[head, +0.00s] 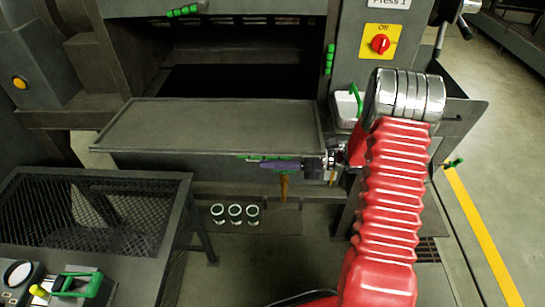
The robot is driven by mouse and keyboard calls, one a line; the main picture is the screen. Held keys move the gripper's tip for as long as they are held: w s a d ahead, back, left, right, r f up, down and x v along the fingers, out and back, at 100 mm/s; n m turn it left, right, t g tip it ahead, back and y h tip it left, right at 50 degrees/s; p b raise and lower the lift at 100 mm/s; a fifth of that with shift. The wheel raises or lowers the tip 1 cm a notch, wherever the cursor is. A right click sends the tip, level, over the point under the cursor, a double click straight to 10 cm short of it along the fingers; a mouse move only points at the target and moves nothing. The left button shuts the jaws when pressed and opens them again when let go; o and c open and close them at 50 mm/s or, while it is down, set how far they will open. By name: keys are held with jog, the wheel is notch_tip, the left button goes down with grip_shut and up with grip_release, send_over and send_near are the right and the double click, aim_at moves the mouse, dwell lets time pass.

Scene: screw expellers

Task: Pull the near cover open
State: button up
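The near cover (215,125) is a grey, shallow, tray-like panel. It lies roughly flat, folded outward in front of a dark opening (240,82) in the machine. A green handle (250,156) shows at its front edge, toward the right. My gripper (275,164) reaches in from the right, with its dark purplish fingers at or just under this handle. The fingers are small and seen from the side, so I cannot tell whether they grip the handle. My red arm hides part of the machine on the right.
A mesh-sided bin (90,212) stands at the lower left. A panel with a red switch (380,44) is at the upper right. Several pale rings (235,213) sit below the cover. Open floor (500,180) with a yellow line lies to the right.

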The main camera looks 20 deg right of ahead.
grip_shut()
dwell(0.4)
